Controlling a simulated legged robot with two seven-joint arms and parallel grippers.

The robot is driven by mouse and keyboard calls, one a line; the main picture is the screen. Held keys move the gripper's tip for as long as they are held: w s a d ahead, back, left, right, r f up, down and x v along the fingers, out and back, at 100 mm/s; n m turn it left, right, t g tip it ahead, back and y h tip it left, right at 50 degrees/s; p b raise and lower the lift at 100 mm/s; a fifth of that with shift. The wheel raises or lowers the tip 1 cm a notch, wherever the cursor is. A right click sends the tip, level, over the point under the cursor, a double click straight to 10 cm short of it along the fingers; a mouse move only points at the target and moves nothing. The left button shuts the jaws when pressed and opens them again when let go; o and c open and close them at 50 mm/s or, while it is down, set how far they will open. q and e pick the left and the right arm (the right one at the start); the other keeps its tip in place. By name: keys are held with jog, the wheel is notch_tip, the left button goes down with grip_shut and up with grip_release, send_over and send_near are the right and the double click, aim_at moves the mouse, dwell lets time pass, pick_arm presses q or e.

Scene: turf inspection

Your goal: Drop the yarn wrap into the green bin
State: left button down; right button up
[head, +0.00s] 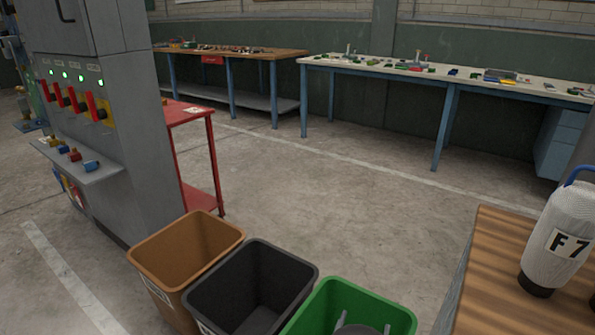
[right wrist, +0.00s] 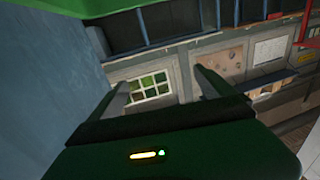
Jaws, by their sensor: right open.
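The green bin (head: 398,318) stands at the bottom middle of the head view, at the right end of a row of bins. My right gripper (head: 363,321) shows over the bin's opening, with two grey fingers apart. In the right wrist view its fingers (right wrist: 163,88) are spread with nothing between them. A white, knit-textured wrap (head: 568,220) surrounds an upright bottle-like object with a blue handle, marked F 7, at the right edge. I see no loose yarn wrap. The bin's floor is hidden. My left gripper is out of view.
A brown bin (head: 160,256) and a black bin (head: 300,268) stand left of the green one. A wooden-topped table (head: 490,275) carries the F 7 object. A grey cabinet (head: 150,130) and red cart (head: 205,160) stand left. The floor beyond is clear.

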jog(key=s+d+r+m+g+h+p, duration=0.35)
jog(key=s+r+p, duration=0.2)
jog(key=s, duration=0.25)
notch_tip(320, 180, up, 14)
jog(key=w+n+t+y+p, duration=0.2)
jog(key=n+t+p, duration=0.1)
jog(key=p, duration=0.8)
jog(key=shift+d+y, duration=0.25)
jog(key=shift+y, duration=0.1)
